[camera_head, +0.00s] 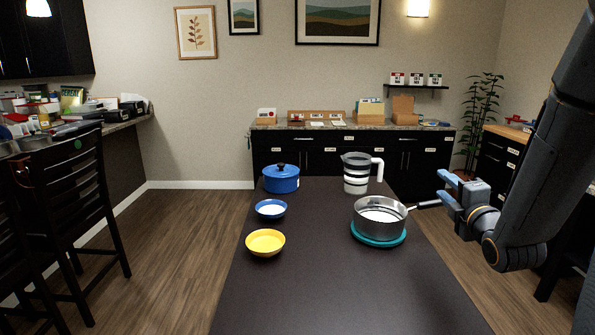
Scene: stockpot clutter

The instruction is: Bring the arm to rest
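My gripper (441,186) is at the right, beyond the table's right edge in the picture. Its two blue fingers are apart, and I see nothing held between them. A steel saucepan (381,225) sits on a round teal trivet (378,240) on the dark table. Its dark handle (428,204) points right, towards the gripper, and its end is close to the lower finger. I cannot tell whether they touch. My arm comes in from the right edge.
The dark table (340,300) also bears a blue lidded pot (281,183), a striped pitcher (356,182), a blue bowl (271,209) and a yellow bowl (265,242). The table's near part is clear. Dark chairs (75,195) stand at the left.

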